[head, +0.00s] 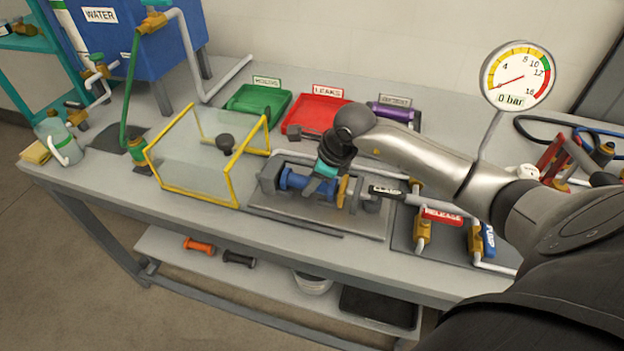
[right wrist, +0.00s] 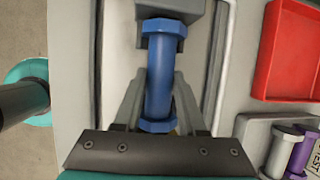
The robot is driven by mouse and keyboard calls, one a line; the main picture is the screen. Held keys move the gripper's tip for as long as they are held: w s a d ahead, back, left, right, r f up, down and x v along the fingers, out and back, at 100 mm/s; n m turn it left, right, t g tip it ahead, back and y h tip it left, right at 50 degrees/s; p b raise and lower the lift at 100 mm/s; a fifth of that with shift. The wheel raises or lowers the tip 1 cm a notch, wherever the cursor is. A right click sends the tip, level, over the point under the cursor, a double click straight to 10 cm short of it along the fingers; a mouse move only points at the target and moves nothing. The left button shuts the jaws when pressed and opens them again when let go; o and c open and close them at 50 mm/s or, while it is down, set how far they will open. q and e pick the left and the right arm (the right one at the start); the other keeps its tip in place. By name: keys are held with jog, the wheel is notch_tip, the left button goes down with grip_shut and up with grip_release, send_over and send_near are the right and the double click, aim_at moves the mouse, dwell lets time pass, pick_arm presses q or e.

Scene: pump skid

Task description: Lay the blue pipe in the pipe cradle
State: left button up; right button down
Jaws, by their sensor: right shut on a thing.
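The blue pipe (head: 295,181), a short tube with a hexagonal flange at each end, lies level at the grey pipe cradle (head: 268,180) in the middle of the bench. My right gripper (head: 322,184) is shut on it from above. The right wrist view shows the blue pipe (right wrist: 159,75) between the two grey fingers, with its far flange at a grey end block (right wrist: 170,10) of the cradle. I cannot tell whether the pipe rests on the cradle or is just above it. My left gripper is not in view.
A clear guard with a yellow frame (head: 190,191) stands open left of the cradle. Green (head: 262,100), red (head: 318,113) and grey trays are behind; a purple pipe (head: 390,112) lies in the grey one. Release (head: 443,216) and pump (head: 488,240) handles are at right. The gauge (head: 518,77) reads 0 bar.

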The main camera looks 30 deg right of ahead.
jog(key=shift+r, duration=0.1)
jog(key=c, duration=0.7)
grip_release()
jog(key=shift+c, duration=0.2)
jog(key=o, duration=0.3)
jog(key=shift+o, duration=0.2)
jog(key=shift+s, duration=0.1)
jog(key=p+v, duration=0.1)
jog(key=v, duration=1.4)
